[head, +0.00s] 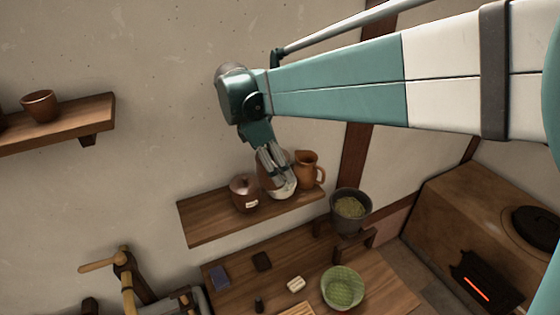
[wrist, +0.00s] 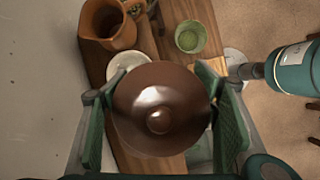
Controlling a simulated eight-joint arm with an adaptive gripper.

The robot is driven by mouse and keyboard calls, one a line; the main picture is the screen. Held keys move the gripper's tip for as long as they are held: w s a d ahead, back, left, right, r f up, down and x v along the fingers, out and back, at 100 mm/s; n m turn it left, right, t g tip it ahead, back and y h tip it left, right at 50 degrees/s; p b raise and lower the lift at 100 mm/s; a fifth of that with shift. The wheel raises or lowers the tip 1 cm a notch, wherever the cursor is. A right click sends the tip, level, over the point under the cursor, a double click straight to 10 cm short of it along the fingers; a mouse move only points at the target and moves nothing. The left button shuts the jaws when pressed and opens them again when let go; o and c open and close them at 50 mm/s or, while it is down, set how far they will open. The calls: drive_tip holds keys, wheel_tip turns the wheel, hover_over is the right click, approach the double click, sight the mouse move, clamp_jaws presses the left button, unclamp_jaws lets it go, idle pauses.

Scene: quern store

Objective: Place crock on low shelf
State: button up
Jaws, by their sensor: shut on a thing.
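The crock (wrist: 165,110), dark brown with a round knobbed lid, is between the two green pads of my gripper in the wrist view. In the head view my gripper (head: 277,178) points down over the low shelf (head: 200,222), shut on the crock, whose brown sides show only partly behind the fingers. I cannot tell whether its base touches the shelf. Another brown lidded jar (head: 244,194) with a pale label stands on the shelf just left of my gripper. An orange-brown jug (head: 308,168) stands close on the right; it also shows in the wrist view (wrist: 108,24).
A higher shelf (head: 98,110) at the left holds a brown cup (head: 39,105). Below the low shelf, a table (head: 388,290) bears a green bowl (head: 342,287) and small items. A grey pot (head: 350,210) stands right of the shelf. The shelf's left end is bare.

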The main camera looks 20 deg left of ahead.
drive_tip(key=s+a+n, duration=0.1)
drive_tip(key=s+a, duration=0.1)
drive_tip(key=a, duration=0.1)
drive_tip(key=s+a+r+n+p, duration=0.1)
drive_tip(key=a, duration=0.3)
drive_tip(key=s+a+n+t, duration=0.1)
drive_tip(key=s+a, duration=0.1)
drive_tip(key=a, duration=0.2)
drive_tip(key=shift+s+a+r+y+p, duration=0.15)
drive_tip(key=shift+s+r+y+p, duration=0.1)
drive_tip(key=shift+s+y+p, duration=0.15)
drive_tip(key=s+a+f+n+t+y+b, duration=0.1)
drive_tip(key=s+a+f+n+b, duration=0.2)
drive_tip(key=a+f, duration=0.4)
drive_tip(key=shift+s+a+f+n+b, duration=0.35)
drive_tip(key=shift+f+n, duration=0.3)
drive_tip(key=shift+n, duration=0.25)
drive_tip(key=shift+w+f+b, duration=0.15)
drive_tip(key=shift+f+b, duration=0.65)
drive_tip(key=shift+f, duration=1.7)
drive_tip(key=shift+d+f, duration=0.1)
drive_tip(key=o, duration=1.4)
drive_tip(key=shift+o, duration=0.2)
